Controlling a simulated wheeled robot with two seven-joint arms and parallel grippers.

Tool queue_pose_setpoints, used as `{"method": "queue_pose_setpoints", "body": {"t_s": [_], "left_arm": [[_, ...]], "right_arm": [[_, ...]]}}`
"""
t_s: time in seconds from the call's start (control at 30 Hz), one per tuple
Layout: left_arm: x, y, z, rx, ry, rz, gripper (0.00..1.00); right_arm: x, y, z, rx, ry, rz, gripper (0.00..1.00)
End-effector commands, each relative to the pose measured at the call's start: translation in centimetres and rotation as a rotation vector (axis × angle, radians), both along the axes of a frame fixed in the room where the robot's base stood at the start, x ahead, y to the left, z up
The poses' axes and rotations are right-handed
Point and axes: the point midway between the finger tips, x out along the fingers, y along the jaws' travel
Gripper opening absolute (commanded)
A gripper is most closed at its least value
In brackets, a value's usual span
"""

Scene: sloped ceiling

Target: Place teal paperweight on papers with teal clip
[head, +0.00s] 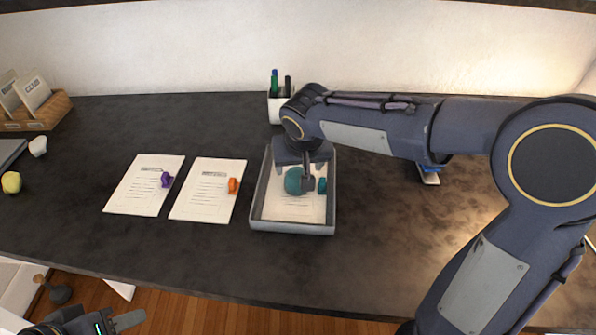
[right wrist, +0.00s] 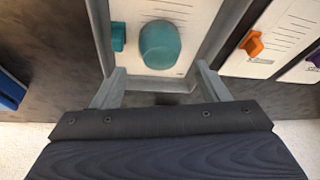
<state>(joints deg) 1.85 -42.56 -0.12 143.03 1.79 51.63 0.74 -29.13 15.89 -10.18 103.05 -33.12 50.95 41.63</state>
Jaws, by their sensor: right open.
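The teal paperweight (head: 294,181) sits on the papers with the teal clip (head: 321,185), inside a grey tray (head: 292,228). In the right wrist view the rounded paperweight (right wrist: 160,45) lies on the white sheet (right wrist: 184,14) beside the teal clip (right wrist: 118,37). My right gripper (head: 302,168) is over the tray, its arm coming in from the right. Its fingers (right wrist: 160,86) are spread apart with nothing between them, and the paperweight is beyond their tips. My left gripper (head: 112,322) is at the lower left, below the desk edge, its jaws unclear.
Papers with a purple clip (head: 145,190) and papers with an orange clip (head: 207,195) lie left of the tray. A pen cup (head: 274,108) stands behind it. A yellow object (head: 11,182) and a wooden card holder (head: 45,110) are far left. The desk front is clear.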

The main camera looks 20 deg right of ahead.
Motion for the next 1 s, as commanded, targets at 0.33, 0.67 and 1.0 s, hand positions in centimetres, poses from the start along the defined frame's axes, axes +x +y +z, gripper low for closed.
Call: {"method": "queue_pose_setpoints", "body": {"t_s": [0.33,0.67,1.0], "left_arm": [[0.0,0.0,0.4,0.0,0.0,0.0,0.39],[0.0,0.0,0.4,0.0,0.0,0.0,0.39],[0.0,0.0,0.4,0.0,0.0,0.0,0.39]], "right_arm": [[-1.6,0.2,3.9,-0.001,-0.001,0.001,0.68],[-7.1,-4.0,3.8,0.113,0.031,0.002,0.68],[-21.5,-6.6,1.0,0.346,-0.05,0.04,0.68]]}}
